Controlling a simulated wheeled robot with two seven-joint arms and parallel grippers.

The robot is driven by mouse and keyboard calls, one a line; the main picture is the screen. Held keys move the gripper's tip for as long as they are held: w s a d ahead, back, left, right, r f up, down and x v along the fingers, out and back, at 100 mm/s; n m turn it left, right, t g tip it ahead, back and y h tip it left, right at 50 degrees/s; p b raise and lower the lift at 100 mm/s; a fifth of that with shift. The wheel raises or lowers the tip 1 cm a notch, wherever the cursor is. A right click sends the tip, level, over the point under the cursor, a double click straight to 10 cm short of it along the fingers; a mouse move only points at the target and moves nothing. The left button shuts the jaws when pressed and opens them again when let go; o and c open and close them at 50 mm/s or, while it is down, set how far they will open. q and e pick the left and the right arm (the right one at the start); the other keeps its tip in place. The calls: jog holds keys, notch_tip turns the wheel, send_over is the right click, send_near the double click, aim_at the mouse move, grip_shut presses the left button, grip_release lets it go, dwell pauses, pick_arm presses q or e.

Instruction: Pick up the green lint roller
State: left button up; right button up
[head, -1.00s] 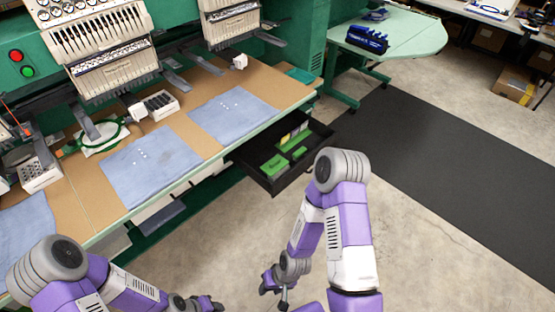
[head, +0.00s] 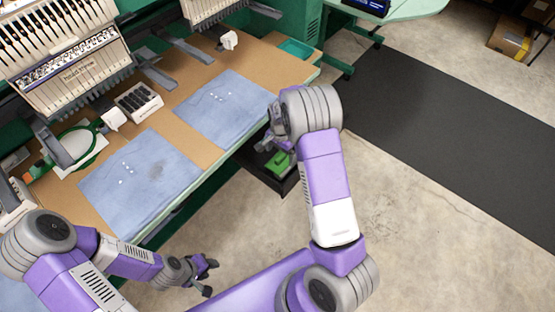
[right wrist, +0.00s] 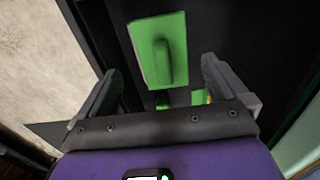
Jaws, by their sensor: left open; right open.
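An open black drawer (head: 264,178) under the table holds green items. A green block with a raised rounded grip (right wrist: 158,50) lies in it, beyond and between my right fingertips in the right wrist view. A green item (head: 280,164) also shows in the drawer in the head view. I cannot tell for certain which one is the lint roller. My right gripper (head: 268,140) is open and empty above the drawer; its two fingers show in the right wrist view (right wrist: 161,72). My left gripper (head: 209,277) is open and empty over the floor, away from the drawer.
Smaller green pieces (right wrist: 199,97) lie in the drawer near my right fingers. The table edge and blue cloth (head: 222,108) are beside the right gripper. Embroidery machine heads (head: 75,75) stand at the back left. A dark floor mat (head: 440,130) lies on the right.

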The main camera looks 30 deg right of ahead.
aim_at(281, 158)
jog(key=shift+w+d+f, duration=0.1)
jog(key=shift+w+f, duration=0.1)
jog(key=shift+f, duration=0.8)
jog(key=shift+s+f+b, duration=0.15)
jog(key=shift+f+b, duration=0.35)
jog(key=shift+f, duration=0.1)
jog(key=f, duration=0.1)
jog(key=f+b, duration=0.1)
jog(key=f, duration=0.2)
jog(key=shift+d+f+b, duration=0.2)
jog(key=shift+d+b, duration=0.05)
jog(key=shift+b, duration=0.15)
jog(key=shift+c, duration=0.5)
jog(key=c, duration=0.8)
jog(key=shift+r, duration=0.1)
notch_tip(281, 158, up, 10)
jog(key=p, duration=0.3)
